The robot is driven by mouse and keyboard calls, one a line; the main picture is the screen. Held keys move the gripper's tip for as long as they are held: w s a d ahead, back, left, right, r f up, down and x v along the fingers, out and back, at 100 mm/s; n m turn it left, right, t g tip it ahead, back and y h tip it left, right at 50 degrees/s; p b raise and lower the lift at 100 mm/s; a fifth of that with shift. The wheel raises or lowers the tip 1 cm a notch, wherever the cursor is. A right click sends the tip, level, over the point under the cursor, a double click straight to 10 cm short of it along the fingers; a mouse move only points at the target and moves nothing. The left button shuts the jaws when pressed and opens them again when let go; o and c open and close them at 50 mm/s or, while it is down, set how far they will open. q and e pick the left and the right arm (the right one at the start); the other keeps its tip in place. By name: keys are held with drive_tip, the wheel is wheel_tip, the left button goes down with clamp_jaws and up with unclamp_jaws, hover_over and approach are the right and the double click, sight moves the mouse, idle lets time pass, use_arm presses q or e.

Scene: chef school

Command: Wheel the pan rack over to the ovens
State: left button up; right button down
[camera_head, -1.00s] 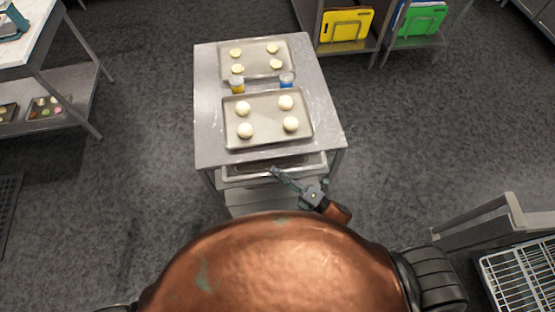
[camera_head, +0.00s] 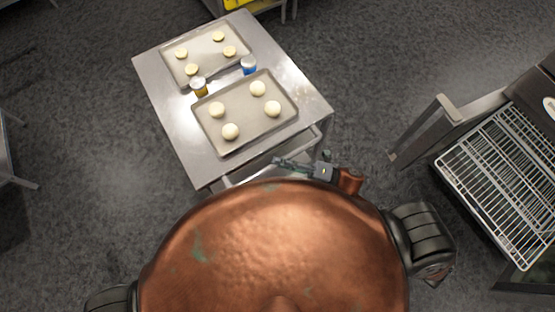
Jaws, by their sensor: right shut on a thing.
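The pan rack (camera_head: 300,98) is a steel cart with a flat top, seen from above, ahead and left of centre. Two baking trays with pale dough balls lie on it, a near tray (camera_head: 208,137) and a far tray (camera_head: 170,70). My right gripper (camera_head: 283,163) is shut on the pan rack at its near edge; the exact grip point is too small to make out. An oven (camera_head: 440,130) stands at the right with its door open and a wire shelf (camera_head: 497,165) showing. My left gripper is out of view.
A yellow-labelled jar (camera_head: 199,87) and a blue-labelled jar (camera_head: 248,66) stand between the trays. A steel table leg (camera_head: 18,182) shows at the left edge. Dark floor (camera_head: 370,90) lies open between rack and oven.

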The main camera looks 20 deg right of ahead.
drive_tip(key=shift+f, duration=0.15)
drive_tip(key=c, duration=1.9)
unclamp_jaws()
drive_tip(key=shift+d, duration=0.1)
drive_tip(key=v, duration=1.2)
